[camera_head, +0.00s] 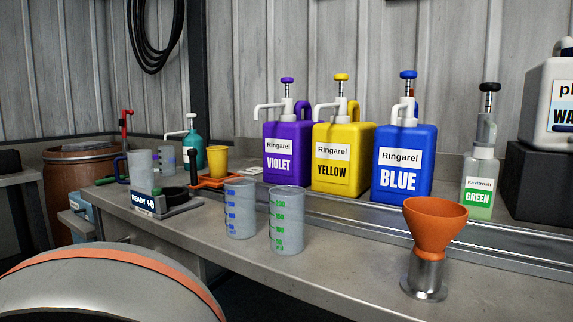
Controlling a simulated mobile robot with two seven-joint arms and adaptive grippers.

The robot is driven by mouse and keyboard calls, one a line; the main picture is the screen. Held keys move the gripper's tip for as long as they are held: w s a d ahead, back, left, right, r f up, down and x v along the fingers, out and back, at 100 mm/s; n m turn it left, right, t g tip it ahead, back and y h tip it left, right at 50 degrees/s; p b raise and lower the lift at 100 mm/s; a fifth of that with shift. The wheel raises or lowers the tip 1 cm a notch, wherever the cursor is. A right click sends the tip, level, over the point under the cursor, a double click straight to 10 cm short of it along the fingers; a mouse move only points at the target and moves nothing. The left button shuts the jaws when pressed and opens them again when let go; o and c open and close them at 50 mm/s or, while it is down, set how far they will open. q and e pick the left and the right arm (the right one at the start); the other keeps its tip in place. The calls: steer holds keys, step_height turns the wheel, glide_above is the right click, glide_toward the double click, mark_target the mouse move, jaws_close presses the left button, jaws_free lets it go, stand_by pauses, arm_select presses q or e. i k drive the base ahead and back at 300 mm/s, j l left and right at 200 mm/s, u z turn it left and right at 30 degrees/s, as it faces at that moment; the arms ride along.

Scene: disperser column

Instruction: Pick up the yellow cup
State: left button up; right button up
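The yellow cup (217,162) stands upright toward the back left of the workbench (335,268). It is just right of the teal pump bottle (193,147) and behind an orange-handled item (212,182) that partly overlaps its base. Nothing is seen holding the cup. Neither of my grippers shows in the head view, so their states cannot be seen.
Two clear measuring beakers, one left (240,212) and one right (287,222), stand in front. A scale (165,204) carries a grey cup (141,172). Violet (287,142), yellow (334,180) and blue (403,150) jugs stand behind. An orange funnel (434,226) is right.

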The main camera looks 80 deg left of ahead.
mark_target(217, 156)
steer(key=u, duration=2.35)
